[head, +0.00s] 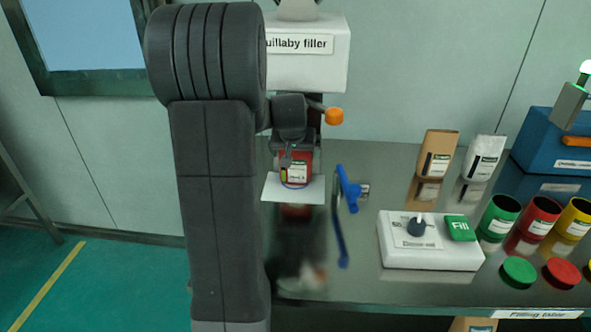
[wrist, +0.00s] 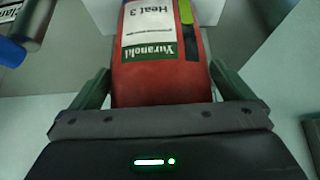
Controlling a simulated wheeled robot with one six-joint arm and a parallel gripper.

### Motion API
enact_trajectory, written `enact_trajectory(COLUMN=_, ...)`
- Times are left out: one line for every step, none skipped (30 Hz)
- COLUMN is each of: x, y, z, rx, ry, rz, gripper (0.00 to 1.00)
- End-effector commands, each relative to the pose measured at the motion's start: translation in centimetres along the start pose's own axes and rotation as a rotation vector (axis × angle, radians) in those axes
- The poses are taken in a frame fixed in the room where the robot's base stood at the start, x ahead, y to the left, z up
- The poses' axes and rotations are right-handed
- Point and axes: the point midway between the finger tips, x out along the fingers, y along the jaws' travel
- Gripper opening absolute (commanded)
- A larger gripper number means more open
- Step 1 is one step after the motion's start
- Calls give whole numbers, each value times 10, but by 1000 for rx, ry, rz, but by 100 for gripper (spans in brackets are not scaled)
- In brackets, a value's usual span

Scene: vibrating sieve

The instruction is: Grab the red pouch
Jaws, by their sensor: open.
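The red pouch (head: 300,172) with a white and green label stands on a white plate (head: 313,190) under the filler. In the wrist view the red pouch (wrist: 155,87) fills the middle, its label reading "Yuranoki" and "Heat 3". My gripper (wrist: 163,76) is open, with one dark finger on each side of the pouch. A narrow gap shows beside the right finger; contact at the left finger is unclear. In the head view my wrist partly hides the filler and the pouch's top.
The white filler (head: 330,65) stands behind the pouch. Further right are a white station with a green "Fill" block (head: 458,228), two bags, coloured cups and lids, and a blue box (head: 555,140).

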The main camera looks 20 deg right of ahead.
Motion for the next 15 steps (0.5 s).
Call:
enact_trajectory(x=7, y=0, z=0, rx=0, ry=-2, rz=1, gripper=100)
enact_trajectory(x=11, y=0, z=1, rx=0, ry=-2, rz=1, gripper=100)
enact_trajectory(x=14, y=0, z=0, rx=0, ry=-1, rz=0, gripper=100)
enact_trajectory(x=16, y=0, z=0, rx=0, ry=0, rz=0, gripper=100)
enact_trajectory(x=17, y=0, z=0, rx=0, ry=0, rz=0, gripper=100)
enact_trajectory(x=19, y=0, z=0, rx=0, ry=0, rz=0, gripper=100)
enact_trajectory(x=19, y=0, z=0, rx=0, ry=0, rz=0, gripper=100)
enact_trajectory(x=20, y=0, z=0, rx=0, ry=0, rz=0, gripper=100)
enact_trajectory(x=20, y=0, z=0, rx=0, ry=1, rz=0, gripper=100)
enact_trajectory(x=19, y=0, z=0, rx=0, ry=1, rz=0, gripper=100)
enact_trajectory(x=19, y=0, z=0, rx=0, ry=1, rz=0, gripper=100)
enact_trajectory(x=19, y=0, z=0, rx=0, ry=1, rz=0, gripper=100)
enact_trajectory(x=19, y=0, z=0, rx=0, ry=1, rz=0, gripper=98)
enact_trajectory(x=19, y=0, z=0, rx=0, ry=1, rz=0, gripper=92)
enact_trajectory(x=19, y=0, z=0, rx=0, ry=1, rz=0, gripper=84)
